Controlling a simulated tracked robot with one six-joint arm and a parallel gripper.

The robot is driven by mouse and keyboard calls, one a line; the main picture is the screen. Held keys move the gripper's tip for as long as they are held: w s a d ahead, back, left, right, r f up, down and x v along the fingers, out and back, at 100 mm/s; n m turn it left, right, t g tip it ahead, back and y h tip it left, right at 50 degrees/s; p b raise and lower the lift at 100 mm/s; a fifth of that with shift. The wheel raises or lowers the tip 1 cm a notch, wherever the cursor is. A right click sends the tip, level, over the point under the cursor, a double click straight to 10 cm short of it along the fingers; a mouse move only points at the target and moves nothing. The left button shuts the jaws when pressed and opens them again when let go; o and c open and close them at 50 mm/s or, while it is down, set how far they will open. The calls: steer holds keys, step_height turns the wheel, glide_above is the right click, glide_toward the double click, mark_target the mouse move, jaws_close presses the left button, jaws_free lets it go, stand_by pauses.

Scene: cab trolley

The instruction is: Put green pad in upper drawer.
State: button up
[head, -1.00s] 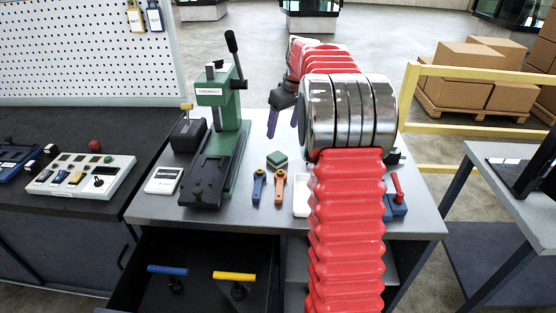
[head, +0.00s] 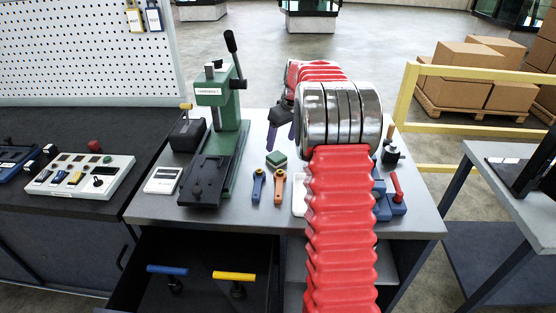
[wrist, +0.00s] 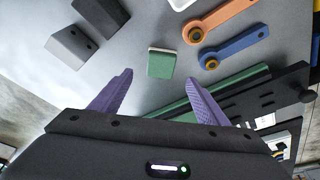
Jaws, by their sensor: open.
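The green pad (head: 276,159) is a small block with a pale layer, lying on the grey trolley top behind the blue and orange handled tools. In the wrist view the pad (wrist: 161,63) lies ahead of the purple fingertips, between their lines and apart from them. My gripper (wrist: 160,95) is open and empty; in the head view its purple fingers (head: 270,138) show above the trolley top, partly hidden by my arm. The open drawer (head: 205,250) below the trolley top, at the front left, holds a blue-handled and a yellow-handled tool.
A green press (head: 217,140) stands left of the pad. A blue tool (head: 258,184) and an orange tool (head: 280,187) lie in front of it. Blue blocks (head: 390,206) and a white tray (head: 299,195) are on the right. A yellow rail (head: 470,130) runs behind the right side.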

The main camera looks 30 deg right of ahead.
mark_target(277, 156)
steer(key=shift+x, duration=1.25)
steer(key=shift+f, duration=0.1)
steer(key=shift+x, duration=2.5)
steer(key=shift+c, duration=0.4)
steer(key=c, duration=1.2)
steer(key=shift+o, duration=0.2)
step_height(277, 156, up, 10)
